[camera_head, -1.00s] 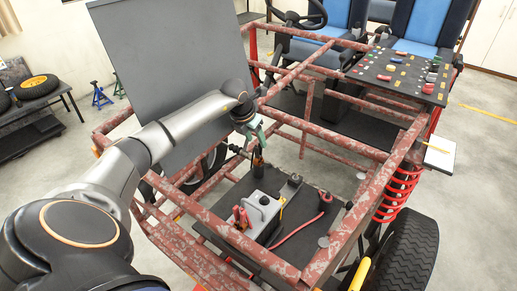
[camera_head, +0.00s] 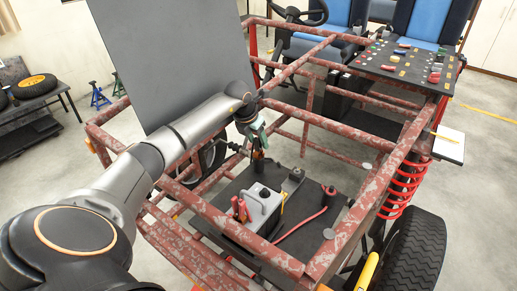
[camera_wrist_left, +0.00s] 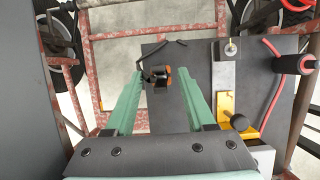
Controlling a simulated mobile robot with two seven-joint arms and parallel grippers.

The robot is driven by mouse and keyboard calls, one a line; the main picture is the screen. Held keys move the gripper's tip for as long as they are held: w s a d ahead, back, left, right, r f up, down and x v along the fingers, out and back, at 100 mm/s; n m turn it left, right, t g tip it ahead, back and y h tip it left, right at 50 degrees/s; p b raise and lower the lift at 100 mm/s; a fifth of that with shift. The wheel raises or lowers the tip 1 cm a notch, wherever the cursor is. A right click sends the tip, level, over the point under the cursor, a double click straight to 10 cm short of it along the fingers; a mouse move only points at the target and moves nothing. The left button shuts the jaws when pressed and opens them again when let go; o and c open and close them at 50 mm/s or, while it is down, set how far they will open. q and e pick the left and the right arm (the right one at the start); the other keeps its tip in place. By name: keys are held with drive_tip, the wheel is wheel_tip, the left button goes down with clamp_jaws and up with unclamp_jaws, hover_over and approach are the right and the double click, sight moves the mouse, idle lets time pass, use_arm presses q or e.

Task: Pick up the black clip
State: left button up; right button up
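A small black piece with an orange-brown side (camera_wrist_left: 160,77), which looks like the black clip, sits at the far edge of a dark board; a thin dark cable runs by it. In the head view a dark upright shape (camera_head: 258,166) stands below my left gripper (camera_head: 257,137); I cannot tell its exact form. My left gripper's green fingers (camera_wrist_left: 161,76) are spread apart in the left wrist view. The clip shows between their tips, and I cannot tell whether they touch it. My right gripper is not in view.
A large grey panel (camera_head: 165,65) stands behind my left arm.

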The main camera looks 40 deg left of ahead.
use_arm(q)
drive_tip(key=c, duration=0.4)
clamp_jaws()
drive_tip(key=shift+r, duration=0.1)
drive_tip(key=shift+r, duration=0.2)
wheel_tip(320, 180, up, 3)
drive_tip(key=shift+d+r, duration=0.1)
drive_tip(key=s+d+r, duration=0.7)
drive_tip(key=d+r, duration=0.2)
drive_tip(key=d, duration=0.3)
drive_tip(key=shift+b, duration=0.4)
